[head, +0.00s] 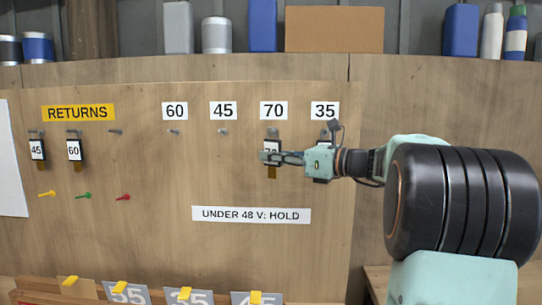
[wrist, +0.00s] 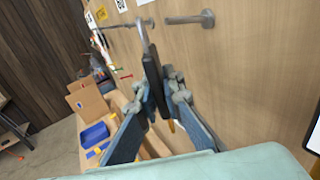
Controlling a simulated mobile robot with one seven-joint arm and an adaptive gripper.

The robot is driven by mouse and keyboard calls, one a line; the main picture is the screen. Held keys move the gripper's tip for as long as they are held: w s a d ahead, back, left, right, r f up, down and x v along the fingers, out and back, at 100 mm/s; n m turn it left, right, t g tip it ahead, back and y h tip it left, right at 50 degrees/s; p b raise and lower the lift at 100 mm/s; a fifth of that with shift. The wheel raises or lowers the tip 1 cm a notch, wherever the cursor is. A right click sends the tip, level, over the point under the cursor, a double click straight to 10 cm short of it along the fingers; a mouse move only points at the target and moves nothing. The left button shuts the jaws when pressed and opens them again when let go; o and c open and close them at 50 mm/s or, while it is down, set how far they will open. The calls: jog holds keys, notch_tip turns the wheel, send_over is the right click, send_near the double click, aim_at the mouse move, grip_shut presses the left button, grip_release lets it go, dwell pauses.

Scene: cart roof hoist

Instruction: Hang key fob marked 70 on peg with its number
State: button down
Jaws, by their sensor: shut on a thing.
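The key fob (head: 272,146), black with a white label, is at the board under the 70 sign (head: 273,110). Its number is partly covered by my fingers but looks like 70. My gripper (head: 270,157) comes from the right and is shut on the fob. In the wrist view the dark fob (wrist: 153,85) stands edge-on between both fingers, with its grey loop (wrist: 143,35) at the top. The 70 peg (head: 273,131) is just above the fob in the head view. I cannot tell whether the loop is around a peg or beside it.
Pegs under 60 (head: 174,131) and 45 (head: 223,130) are bare. Fobs 45 (head: 37,150) and 60 (head: 74,150) hang under the RETURNS sign (head: 78,113), beside an empty peg (head: 115,131). A peg (wrist: 190,19) juts out close to the loop in the wrist view.

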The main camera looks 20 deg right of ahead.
jog(key=shift+w+d+f+p, duration=0.1)
jog(key=shift+w+d+p, duration=0.3)
jog(key=shift+w, duration=0.35)
jog(key=shift+w+d+f+p, duration=0.1)
jog(key=shift+w+d+p, duration=0.15)
jog(key=shift+w+p, duration=0.45)
jog(key=shift+w+d+f+p, duration=0.1)
jog(key=shift+w+d+p, duration=0.25)
jog(key=shift+w, duration=0.5)
jog(key=c, duration=2)
grip_release()
jog(key=shift+w, duration=0.1)
